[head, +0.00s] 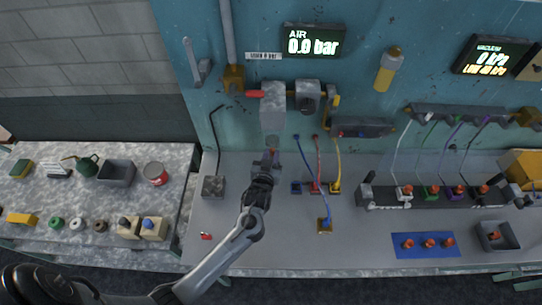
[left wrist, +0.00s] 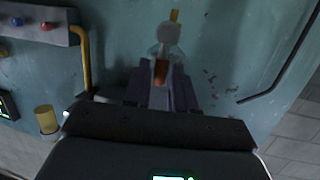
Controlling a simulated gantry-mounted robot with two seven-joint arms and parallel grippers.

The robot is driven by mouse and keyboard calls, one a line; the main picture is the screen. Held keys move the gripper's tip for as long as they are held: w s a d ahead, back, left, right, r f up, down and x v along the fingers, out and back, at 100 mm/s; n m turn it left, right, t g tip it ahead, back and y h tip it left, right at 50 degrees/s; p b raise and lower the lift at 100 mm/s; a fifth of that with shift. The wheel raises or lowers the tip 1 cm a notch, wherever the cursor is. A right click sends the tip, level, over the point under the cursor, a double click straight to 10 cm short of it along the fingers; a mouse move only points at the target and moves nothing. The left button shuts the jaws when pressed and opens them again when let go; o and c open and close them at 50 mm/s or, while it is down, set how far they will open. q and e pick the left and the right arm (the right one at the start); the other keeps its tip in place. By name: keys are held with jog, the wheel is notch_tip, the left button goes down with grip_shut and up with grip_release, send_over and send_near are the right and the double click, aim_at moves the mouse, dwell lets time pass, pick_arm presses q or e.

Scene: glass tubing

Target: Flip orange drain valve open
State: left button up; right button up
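The orange drain valve (left wrist: 161,73) shows as a small orange piece between the fingers of my left gripper (left wrist: 160,90) in the left wrist view. It sits below a pale rounded body on the teal wall. My left gripper (head: 272,158) is also in the head view, just under the grey filter housing (head: 273,108), with its fingers pointing up at the housing's lower end. In the head view the orange valve is mostly hidden by the fingers. Whether the fingers touch the valve or are clear of it cannot be told. I cannot make out my right gripper.
An AIR display (head: 313,41) reads 0.0 bar above the housing. A red handle (head: 253,94) is left of the housing. Blue, red and yellow hoses (head: 320,162) hang close on the right. A grey block (head: 213,187) lies on the bench to the left.

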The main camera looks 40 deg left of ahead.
pick_arm(q)
jog(key=shift+o, duration=1.2)
jog(key=v, duration=1)
jog(key=shift+s+b, duration=0.4)
jog(key=shift+b, duration=0.05)
jog(key=shift+d+r, duration=0.1)
jog(key=shift+d, duration=0.05)
